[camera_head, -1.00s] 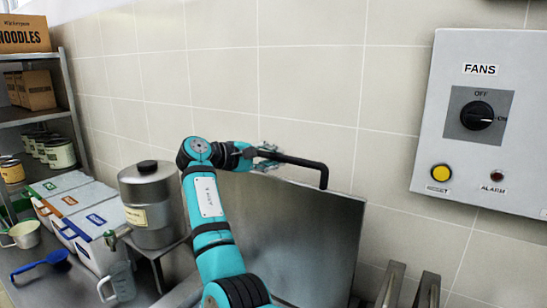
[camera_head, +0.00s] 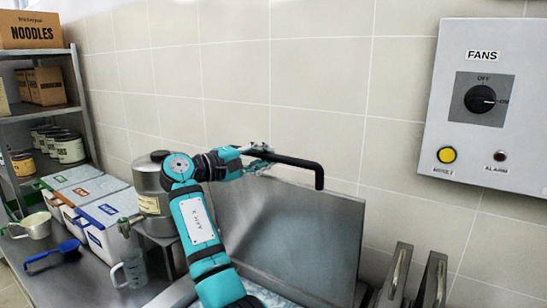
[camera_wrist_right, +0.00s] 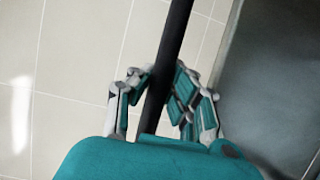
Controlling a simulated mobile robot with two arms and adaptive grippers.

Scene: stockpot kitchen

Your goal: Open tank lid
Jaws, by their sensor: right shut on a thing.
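The tank lid (camera_head: 300,235) is a grey metal panel standing steeply raised in front of the tiled wall. Its black bar handle (camera_head: 300,164) runs along the top and bends down at the right end. My right gripper (camera_head: 258,153) is shut on the handle near its left part. In the right wrist view the fingers (camera_wrist_right: 165,97) are around the black bar (camera_wrist_right: 173,45), and the grey lid (camera_wrist_right: 275,90) shows at the right. My arm hides part of the lid's left side. Only a little of the tank below the lid shows. My left gripper is out of view.
A steel pot (camera_head: 150,190) stands left of my arm, beside lidded bins (camera_head: 90,205), a clear jug (camera_head: 133,270) and a blue scoop (camera_head: 55,253). A shelf (camera_head: 45,112) is far left. The fan control box (camera_head: 487,110) hangs at right, above two metal handles (camera_head: 415,275).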

